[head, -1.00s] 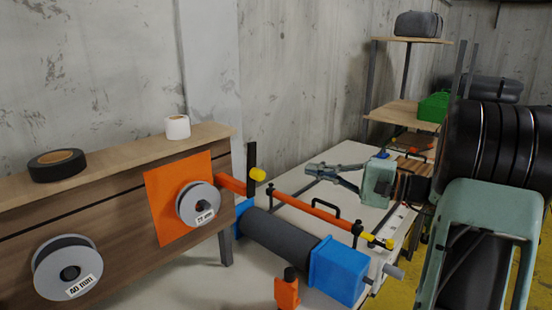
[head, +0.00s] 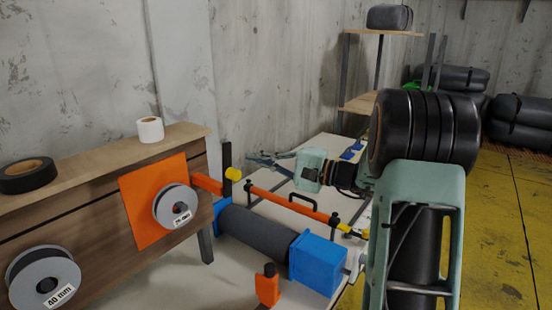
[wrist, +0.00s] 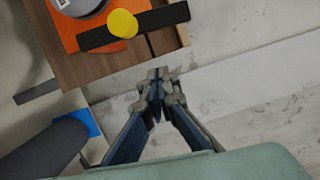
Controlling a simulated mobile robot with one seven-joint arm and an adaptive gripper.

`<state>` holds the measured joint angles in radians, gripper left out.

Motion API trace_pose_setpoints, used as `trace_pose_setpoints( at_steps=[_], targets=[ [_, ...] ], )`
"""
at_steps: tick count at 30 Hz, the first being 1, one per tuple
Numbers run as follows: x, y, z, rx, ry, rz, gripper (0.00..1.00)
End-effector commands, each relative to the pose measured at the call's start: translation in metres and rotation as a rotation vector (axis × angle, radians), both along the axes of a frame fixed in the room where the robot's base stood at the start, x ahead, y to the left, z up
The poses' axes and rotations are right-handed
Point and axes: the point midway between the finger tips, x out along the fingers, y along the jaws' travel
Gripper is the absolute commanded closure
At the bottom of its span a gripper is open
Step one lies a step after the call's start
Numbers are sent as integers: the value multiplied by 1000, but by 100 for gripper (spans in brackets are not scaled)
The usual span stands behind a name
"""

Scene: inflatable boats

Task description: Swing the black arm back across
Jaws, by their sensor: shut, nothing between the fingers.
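The black arm (head: 227,160) is a flat dark bar standing upright beside a yellow knob (head: 233,174), at the end of a short orange bar (head: 207,184). In the wrist view the black arm (wrist: 160,17) runs across the top, with the round yellow knob (wrist: 122,23) in front of it. My gripper (head: 252,158) is to the right of the black arm in the head view, apart from it. In the wrist view my gripper's fingertips (wrist: 155,82) are together and empty, below the black arm with a gap between.
A long orange bar (head: 285,205) with a black handle lies above a dark roller (head: 255,230) with blue ends. The wooden board (head: 100,185) at left carries an orange panel (head: 140,210) and tape reels. Bare wall stands behind my gripper.

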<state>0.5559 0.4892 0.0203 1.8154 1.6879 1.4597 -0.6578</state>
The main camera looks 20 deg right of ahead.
Motion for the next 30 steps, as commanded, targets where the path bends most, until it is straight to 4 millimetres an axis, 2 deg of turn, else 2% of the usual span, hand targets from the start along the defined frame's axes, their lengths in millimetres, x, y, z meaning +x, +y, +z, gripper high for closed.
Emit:
trace_pose_setpoints(
  at_steps=[3,10,23,30],
  targets=[
    [-8,15,4,0,1,1,100],
    [-20,31,4,-1,1,1,100],
    [-22,34,3,-1,-2,0,100],
    [-17,35,2,-24,-19,1,100]
  ],
)
